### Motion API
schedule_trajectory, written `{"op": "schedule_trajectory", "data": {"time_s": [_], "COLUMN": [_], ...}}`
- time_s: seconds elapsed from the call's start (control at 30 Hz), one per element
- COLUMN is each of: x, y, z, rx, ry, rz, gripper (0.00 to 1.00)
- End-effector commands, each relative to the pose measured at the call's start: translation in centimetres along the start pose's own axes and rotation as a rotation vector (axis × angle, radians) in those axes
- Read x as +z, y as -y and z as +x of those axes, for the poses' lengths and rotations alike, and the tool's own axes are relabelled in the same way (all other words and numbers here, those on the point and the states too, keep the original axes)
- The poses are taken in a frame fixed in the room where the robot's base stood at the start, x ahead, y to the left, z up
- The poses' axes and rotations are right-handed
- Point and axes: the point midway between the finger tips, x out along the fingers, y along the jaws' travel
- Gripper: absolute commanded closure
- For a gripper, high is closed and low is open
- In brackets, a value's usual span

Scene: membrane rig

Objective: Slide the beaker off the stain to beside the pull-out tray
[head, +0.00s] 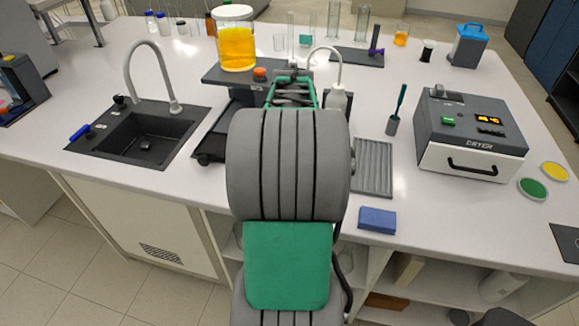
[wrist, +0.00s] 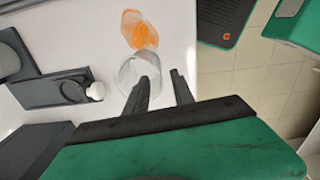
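The clear glass beaker (wrist: 130,68) stands on the white bench top in the wrist view. An orange stain (wrist: 137,24) lies on the bench just above it in the picture, its lower end meeting the beaker's edge. My gripper (wrist: 159,75) is open, with a gap between its dark fingers. The left finger overlaps the beaker's right part and the other is to its right; I cannot tell whether either touches. A dark tray-like piece (wrist: 52,86) with a white knob (wrist: 96,91) is left of the beaker, probably the pull-out tray. In the head view my arm hides the gripper, beaker and stain.
The bench edge and floor are close to the right of the fingers in the wrist view. In the head view, a sink (head: 142,135) is left, a ribbed grey mat (head: 373,178) and a dryer (head: 468,135) right, and a jar of yellow liquid (head: 237,48) behind.

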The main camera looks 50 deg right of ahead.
Motion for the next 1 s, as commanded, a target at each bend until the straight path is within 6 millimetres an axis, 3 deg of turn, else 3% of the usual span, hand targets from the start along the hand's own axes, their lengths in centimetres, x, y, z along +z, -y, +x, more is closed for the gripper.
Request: {"op": "schedule_trajectory", "data": {"time_s": [0.37,0.73,1.0], "x": [0.1,0.0,0.0], "y": [0.0,0.1,0.0], "z": [0.6,6.4,7.9], "rx": [-0.001,-0.002,0.000], "ry": [0.001,0.001,0.000], "rz": [0.003,0.003,0.003], "gripper": [0.70,0.70,0.70]}}
